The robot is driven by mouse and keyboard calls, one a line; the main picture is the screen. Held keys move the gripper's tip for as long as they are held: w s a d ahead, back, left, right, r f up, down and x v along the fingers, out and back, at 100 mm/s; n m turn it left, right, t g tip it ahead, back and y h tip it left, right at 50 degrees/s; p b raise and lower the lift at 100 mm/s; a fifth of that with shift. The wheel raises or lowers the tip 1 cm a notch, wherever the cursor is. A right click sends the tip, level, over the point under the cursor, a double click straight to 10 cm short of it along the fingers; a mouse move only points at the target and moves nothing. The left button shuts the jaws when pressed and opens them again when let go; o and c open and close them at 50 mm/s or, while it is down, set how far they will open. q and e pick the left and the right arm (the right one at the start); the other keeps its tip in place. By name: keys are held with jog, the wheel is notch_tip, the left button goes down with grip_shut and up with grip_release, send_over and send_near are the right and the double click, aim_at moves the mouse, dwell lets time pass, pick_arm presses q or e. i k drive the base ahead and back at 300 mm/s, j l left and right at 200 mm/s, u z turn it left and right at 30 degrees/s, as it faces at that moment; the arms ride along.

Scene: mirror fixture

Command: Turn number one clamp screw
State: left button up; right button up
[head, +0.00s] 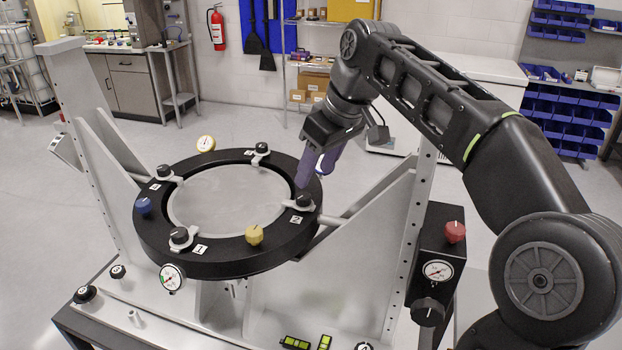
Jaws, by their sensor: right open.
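The round mirror (228,200) lies in a black ring (235,268) held between two grey uprights. Number one clamp screw (180,234) is a black knob on a small clamp at the ring's near left, beside a white label reading 1 (201,249). My right gripper (313,174) is open, with bluish fingers pointing down above the ring's right side. It is close to the clamp screw by the label 2 (304,199) and well to the right and back of number one. Whether its fingers touch anything is unclear. My left gripper is out of view.
Two more clamps stand on the ring, at back (261,148) and left (164,171). Blue (143,206) and yellow (254,235) knobs and a front gauge (172,277) are near number one. A black box with a red knob (455,231) stands at right.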

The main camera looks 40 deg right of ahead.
aim_at(180, 238)
jog(key=k+j, duration=0.75)
jog(key=j, duration=0.2)
